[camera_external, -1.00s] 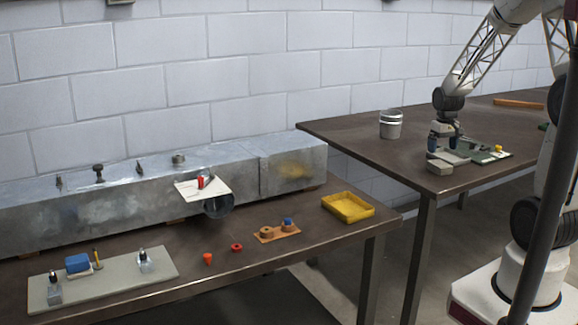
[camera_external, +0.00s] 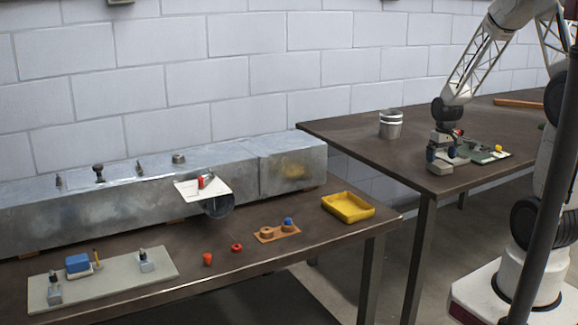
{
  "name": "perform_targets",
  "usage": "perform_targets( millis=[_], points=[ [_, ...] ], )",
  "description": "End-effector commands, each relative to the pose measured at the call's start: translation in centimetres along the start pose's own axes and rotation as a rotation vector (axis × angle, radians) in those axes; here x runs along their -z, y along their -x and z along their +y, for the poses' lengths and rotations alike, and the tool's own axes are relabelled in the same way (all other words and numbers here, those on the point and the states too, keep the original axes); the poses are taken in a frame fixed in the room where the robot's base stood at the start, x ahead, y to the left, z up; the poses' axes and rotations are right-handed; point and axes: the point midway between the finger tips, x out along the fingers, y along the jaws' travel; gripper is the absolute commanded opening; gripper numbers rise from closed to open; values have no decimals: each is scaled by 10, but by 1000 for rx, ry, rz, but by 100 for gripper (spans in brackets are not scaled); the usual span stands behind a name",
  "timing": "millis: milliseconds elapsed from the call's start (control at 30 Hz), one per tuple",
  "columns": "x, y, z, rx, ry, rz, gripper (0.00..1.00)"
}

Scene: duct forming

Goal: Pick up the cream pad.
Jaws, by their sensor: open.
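A small pale block (camera_external: 440,167), likely the cream pad, lies near the front edge of the right-hand table, left of a green board. My gripper (camera_external: 443,159) points down right over it, with the fingers low and close around the block. The fingers are open. They hide part of the block, and I cannot tell whether they touch it.
The green board (camera_external: 486,155) with small parts, one of them yellow, lies just right of my gripper. A metal can (camera_external: 390,124) stands behind to the left. The left table holds a long metal duct (camera_external: 110,205), a yellow tray (camera_external: 347,207) and a grey board (camera_external: 105,278).

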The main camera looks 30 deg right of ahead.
Motion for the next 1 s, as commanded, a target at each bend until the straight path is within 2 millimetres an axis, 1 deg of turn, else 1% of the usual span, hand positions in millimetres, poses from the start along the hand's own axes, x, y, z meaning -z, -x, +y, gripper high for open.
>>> perform_targets(
  millis=[200, 400, 967, 1000],
  points=[
    [0, -24, 0, 0, 0, -2, 99],
    [1, -38, 0, 0, 0, 1, 99],
    [0, -40, 0, 0, 0, 1, 99],
    [0, -40, 0, 0, 0, 1, 97]
  ],
)
